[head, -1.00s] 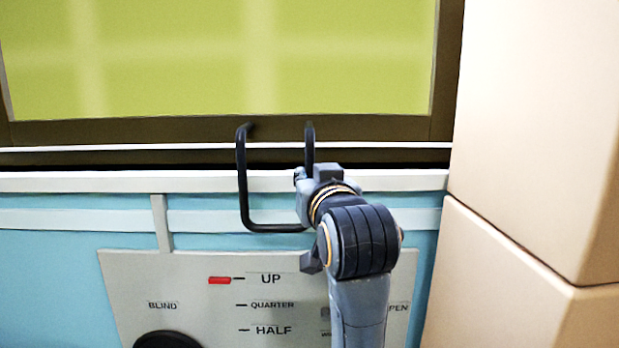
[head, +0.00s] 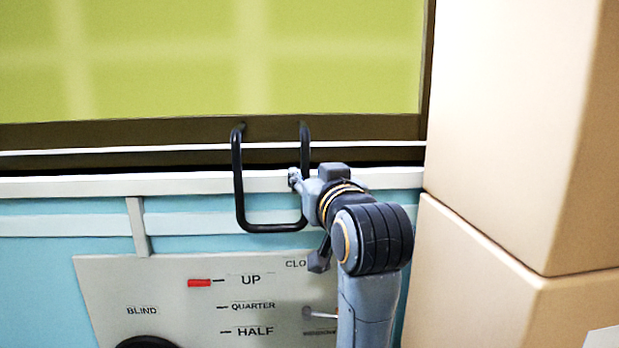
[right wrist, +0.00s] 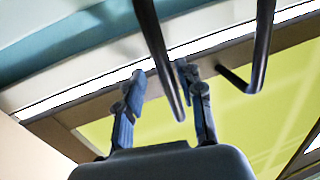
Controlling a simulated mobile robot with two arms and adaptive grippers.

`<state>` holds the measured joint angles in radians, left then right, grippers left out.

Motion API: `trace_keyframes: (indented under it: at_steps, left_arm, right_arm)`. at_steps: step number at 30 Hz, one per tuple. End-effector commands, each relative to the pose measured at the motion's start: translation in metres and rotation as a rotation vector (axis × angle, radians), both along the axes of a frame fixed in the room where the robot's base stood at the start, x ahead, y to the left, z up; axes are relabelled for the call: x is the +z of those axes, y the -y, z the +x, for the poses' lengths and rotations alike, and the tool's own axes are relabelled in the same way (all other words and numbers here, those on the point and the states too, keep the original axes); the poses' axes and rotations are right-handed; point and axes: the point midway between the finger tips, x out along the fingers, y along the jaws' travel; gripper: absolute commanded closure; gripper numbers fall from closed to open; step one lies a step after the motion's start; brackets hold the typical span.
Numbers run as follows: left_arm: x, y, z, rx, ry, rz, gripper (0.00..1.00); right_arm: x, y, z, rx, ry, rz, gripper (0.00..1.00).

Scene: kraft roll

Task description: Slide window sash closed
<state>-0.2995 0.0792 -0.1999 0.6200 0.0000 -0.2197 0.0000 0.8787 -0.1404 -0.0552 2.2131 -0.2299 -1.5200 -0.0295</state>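The window sash (head: 345,128) has a brown frame around yellow-green glass. A black U-shaped handle (head: 238,185) stands out from its lower rail; both bars of the handle also show in the right wrist view (right wrist: 260,50). My right gripper (head: 296,178) is at the handle's right bar in the head view. In the right wrist view its two fingers (right wrist: 163,85) are apart, and one handle bar appears between them, closer to the right finger. I cannot tell whether finger and bar touch. My left gripper is out of view.
Stacked tan boxes (head: 500,150) stand close on the right and cover the sash's right end. Below the white sill (head: 80,187) is a grey panel (head: 180,300) with BLIND markings, a red marker (head: 198,283) and a black knob (head: 148,342).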

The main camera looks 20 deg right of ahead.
Motion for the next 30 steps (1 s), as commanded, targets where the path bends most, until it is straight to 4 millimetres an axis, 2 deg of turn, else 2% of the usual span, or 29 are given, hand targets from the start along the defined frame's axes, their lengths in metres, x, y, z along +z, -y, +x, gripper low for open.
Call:
trace_keyframes:
  at_steps: [5, 12, 18, 30]
  left_arm:
    - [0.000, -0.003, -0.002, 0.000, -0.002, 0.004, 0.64]
    - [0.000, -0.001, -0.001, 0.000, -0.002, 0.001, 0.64]
    - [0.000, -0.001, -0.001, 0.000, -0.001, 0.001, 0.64]
    - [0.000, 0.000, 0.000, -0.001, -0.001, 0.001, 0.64]
  right_arm:
    - [0.001, -0.001, -0.012, 0.002, 0.003, 0.000, 0.63]
    - [0.001, -0.002, -0.053, 0.000, 0.005, 0.002, 0.63]
    - [0.001, -0.003, -0.075, -0.002, 0.004, 0.002, 0.63]
    - [0.000, -0.003, -0.079, -0.002, 0.002, 0.002, 0.63]
